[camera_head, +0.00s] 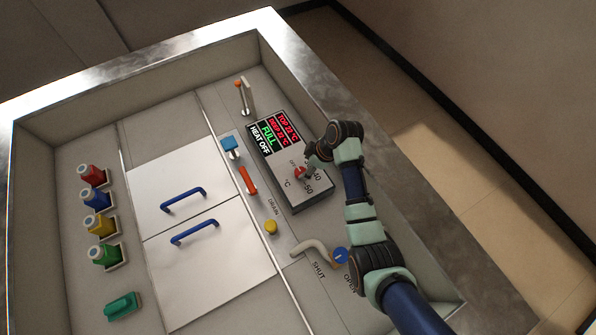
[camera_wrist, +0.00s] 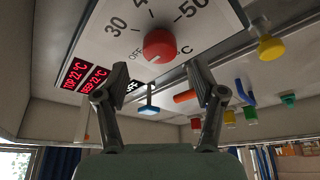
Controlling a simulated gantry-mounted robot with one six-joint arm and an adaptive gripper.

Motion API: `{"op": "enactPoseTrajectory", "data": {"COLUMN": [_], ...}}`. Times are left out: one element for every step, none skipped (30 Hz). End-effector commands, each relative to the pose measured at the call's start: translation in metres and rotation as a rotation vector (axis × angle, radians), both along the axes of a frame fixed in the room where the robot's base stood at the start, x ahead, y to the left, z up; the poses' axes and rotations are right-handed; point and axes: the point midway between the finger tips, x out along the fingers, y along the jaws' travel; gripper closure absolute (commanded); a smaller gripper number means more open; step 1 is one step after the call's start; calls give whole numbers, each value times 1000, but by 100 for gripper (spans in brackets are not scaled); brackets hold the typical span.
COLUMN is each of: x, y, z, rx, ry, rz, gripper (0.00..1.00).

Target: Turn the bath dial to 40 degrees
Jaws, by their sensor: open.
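The bath dial is a round red knob (camera_wrist: 160,46) on a grey panel, marked OFF, 30, 40 and 50. In the wrist view a small pale mark shows on its side near OFF. In the head view the knob (camera_head: 299,172) is partly covered by my gripper (camera_head: 311,160). My gripper (camera_wrist: 158,79) is open, its two fingers spread below the knob in the wrist view, with nothing between them. I cannot tell whether a finger touches the knob. The display (camera_head: 274,134) reads TOP 22 °C, DEEP 22 °C, FULL and HEAT OFF.
Near the panel are a blue button (camera_head: 230,144), a red-orange handle (camera_head: 248,181), a yellow knob (camera_head: 271,227), a metal lever (camera_head: 243,97) and a beige SHUT/OPEN lever (camera_head: 311,246). Coloured bottles (camera_head: 96,199) stand left of two blue-handled panels (camera_head: 190,200). A raised metal rim (camera_head: 330,80) surrounds everything.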

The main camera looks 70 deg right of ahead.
Motion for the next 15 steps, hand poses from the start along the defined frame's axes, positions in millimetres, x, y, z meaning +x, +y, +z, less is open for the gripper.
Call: {"op": "enactPoseTrajectory", "data": {"x": [4, 6, 9, 10, 12, 14, 15, 16, 17, 17, 17, 18, 17, 17, 17], "y": [1, 2, 2, 2, 2, 2, 2, 2, 2, 2, 2, 2, 2, 2, 2], "z": [-11, -16, -23, -27, -31, -35, -37, -38, -40, -41, -41, -41, -41, -41, -41], "rx": [2, 3, 1, 2, 1, 1, 1, 0, -1, -1, -1, -1, -1, -1, -2], "ry": [1, 2, 1, 2, 1, 1, 1, 1, 0, 0, 1, 1, 1, 1, 0], "rz": [2, 1, 0, 1, 0, 0, 0, 1, 1, 1, 1, 1, 1, 1, 0], "gripper": [31, 31, 31, 31, 31, 31, 31, 31, 31, 31, 31, 31, 31, 31, 31]}}
